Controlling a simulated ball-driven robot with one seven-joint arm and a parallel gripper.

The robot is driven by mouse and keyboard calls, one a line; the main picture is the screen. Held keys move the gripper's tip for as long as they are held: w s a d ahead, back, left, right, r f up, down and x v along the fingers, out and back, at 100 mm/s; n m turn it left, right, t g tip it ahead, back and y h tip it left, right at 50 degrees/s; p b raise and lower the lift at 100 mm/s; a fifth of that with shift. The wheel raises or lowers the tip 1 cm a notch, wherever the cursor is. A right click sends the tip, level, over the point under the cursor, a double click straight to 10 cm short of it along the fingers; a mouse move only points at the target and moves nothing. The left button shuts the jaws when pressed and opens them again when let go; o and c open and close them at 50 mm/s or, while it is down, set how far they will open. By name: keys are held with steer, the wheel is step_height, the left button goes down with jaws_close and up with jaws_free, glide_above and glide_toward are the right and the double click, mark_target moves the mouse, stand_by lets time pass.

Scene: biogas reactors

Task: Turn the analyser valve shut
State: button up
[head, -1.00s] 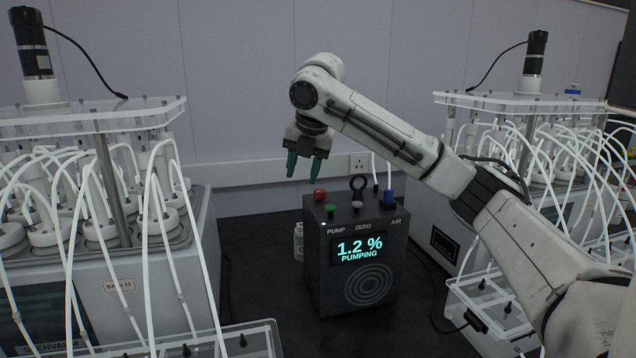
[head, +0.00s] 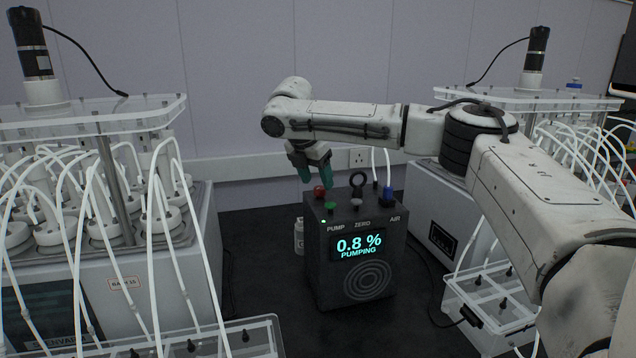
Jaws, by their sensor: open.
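The analyser (head: 322,262) is a dark box on the bench; its lit screen (head: 358,245) reads 0.8 % PUMPING. Which of these is the valve, I cannot tell for certain. My gripper (head: 316,175), with green fingers, is open and empty and points down just above or behind the red knob. I cannot tell whether it touches the knob.
Reactor units with many white tubes stand at left (head: 150,285) and right (head: 425,205). A small white bottle (head: 299,236) stands behind the analyser's left side. A wall socket (head: 359,158) is behind. The dark bench (head: 255,265) is clear left of the analyser.

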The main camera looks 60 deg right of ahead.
mark_target(320, 191)
steer(key=shift+x, duration=1.25)
steer(key=shift+c, duration=0.2)
steer(key=c, duration=1)
